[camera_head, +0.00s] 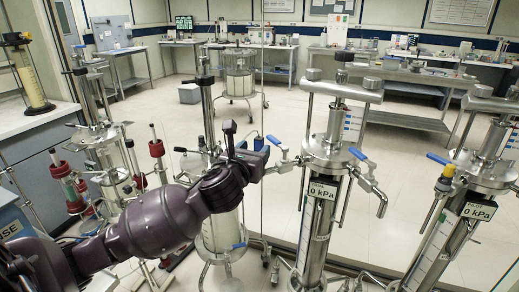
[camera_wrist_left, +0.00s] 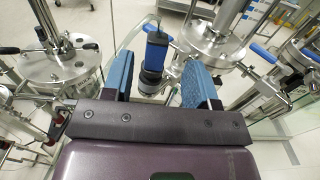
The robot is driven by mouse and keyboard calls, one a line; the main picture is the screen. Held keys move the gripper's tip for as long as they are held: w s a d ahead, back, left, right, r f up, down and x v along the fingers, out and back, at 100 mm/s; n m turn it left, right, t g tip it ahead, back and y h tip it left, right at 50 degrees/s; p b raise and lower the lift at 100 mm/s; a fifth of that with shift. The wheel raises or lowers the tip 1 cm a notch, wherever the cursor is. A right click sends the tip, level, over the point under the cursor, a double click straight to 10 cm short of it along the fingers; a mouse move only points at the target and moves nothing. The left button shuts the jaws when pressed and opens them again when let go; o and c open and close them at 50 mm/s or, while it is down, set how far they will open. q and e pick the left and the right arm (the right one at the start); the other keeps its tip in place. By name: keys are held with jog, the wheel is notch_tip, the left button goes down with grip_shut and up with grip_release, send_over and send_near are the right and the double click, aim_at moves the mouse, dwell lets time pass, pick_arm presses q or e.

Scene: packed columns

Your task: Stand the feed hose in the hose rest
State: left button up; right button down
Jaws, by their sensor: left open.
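My left gripper (camera_head: 243,142) is open beside the middle steel column (camera_head: 322,150) in the head view. In the left wrist view its two blue-padded fingers (camera_wrist_left: 158,66) stand apart, with a blue-and-dark cylindrical fitting (camera_wrist_left: 156,50) showing between them. The fitting may be the end of the feed hose; I cannot tell for sure. It shows as a small blue piece (camera_head: 258,143) just past the gripper in the head view. I cannot tell whether the fingers touch it. I cannot make out the hose rest for certain. My right gripper is out of view.
A blue-handled valve (camera_head: 275,141) and a bent steel spout (camera_head: 376,195) stick out from the middle column. Another column (camera_head: 485,165) with a yellow-topped fitting (camera_head: 446,176) stands at right. Red-fitted tubes (camera_head: 157,149) stand at left.

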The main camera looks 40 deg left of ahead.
aim_at(257, 141)
pick_arm(q)
jog(key=shift+r+x, duration=0.25)
jog(key=shift+x, duration=1.4)
jog(key=shift+r+x, duration=0.2)
jog(key=shift+x, duration=1.45)
jog(key=shift+a, duration=0.2)
jog(key=shift+s, duration=0.1)
grip_shut()
